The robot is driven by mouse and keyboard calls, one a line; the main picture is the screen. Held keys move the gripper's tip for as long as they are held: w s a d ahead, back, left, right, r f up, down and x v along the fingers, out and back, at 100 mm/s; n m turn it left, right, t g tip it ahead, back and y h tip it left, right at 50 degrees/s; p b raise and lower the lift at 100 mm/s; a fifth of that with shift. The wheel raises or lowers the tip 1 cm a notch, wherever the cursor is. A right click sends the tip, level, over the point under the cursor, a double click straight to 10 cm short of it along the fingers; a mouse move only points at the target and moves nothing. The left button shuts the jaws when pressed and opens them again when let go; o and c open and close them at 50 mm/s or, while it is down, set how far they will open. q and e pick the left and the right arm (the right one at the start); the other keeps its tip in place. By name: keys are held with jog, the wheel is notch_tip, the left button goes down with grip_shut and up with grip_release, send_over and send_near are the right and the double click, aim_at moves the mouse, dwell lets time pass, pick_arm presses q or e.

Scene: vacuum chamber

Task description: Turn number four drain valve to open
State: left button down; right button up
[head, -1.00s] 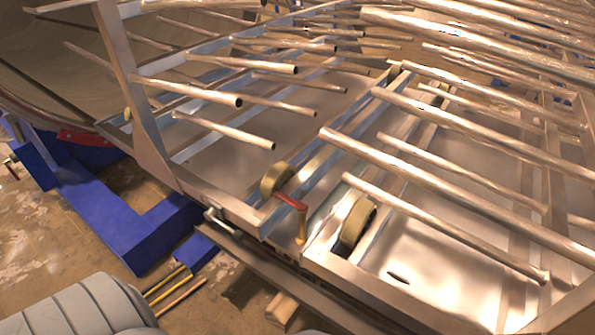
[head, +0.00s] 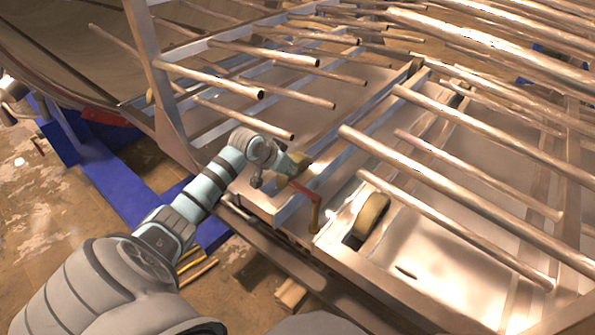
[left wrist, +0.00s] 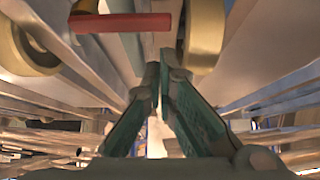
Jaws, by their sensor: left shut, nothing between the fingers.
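A red-handled crank (head: 312,197) stands at the front edge of the metal cart frame. I see no number on it, so I cannot tell if it is the number four drain valve. In the left wrist view its red handle (left wrist: 120,22) lies across the top, beyond the fingers. My left gripper (head: 287,163) is just left of and behind the red handle, apart from it as far as I can tell. In the left wrist view the left gripper (left wrist: 161,80) has its fingers together and empty. My right gripper is not in view.
A tan roller (head: 371,215) sits in the frame right of the crank; another (left wrist: 205,35) shows in the left wrist view. Long metal tubes (head: 440,195) reach over the cart. A blue support (head: 120,180) stands at left on the brown floor.

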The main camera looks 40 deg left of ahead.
aim_at(305, 191)
pick_arm(q)
jog(key=b+x, duration=0.2)
jog(key=x, duration=0.3)
jog(key=shift+w+f, duration=0.15)
jog(key=shift+f, duration=0.15)
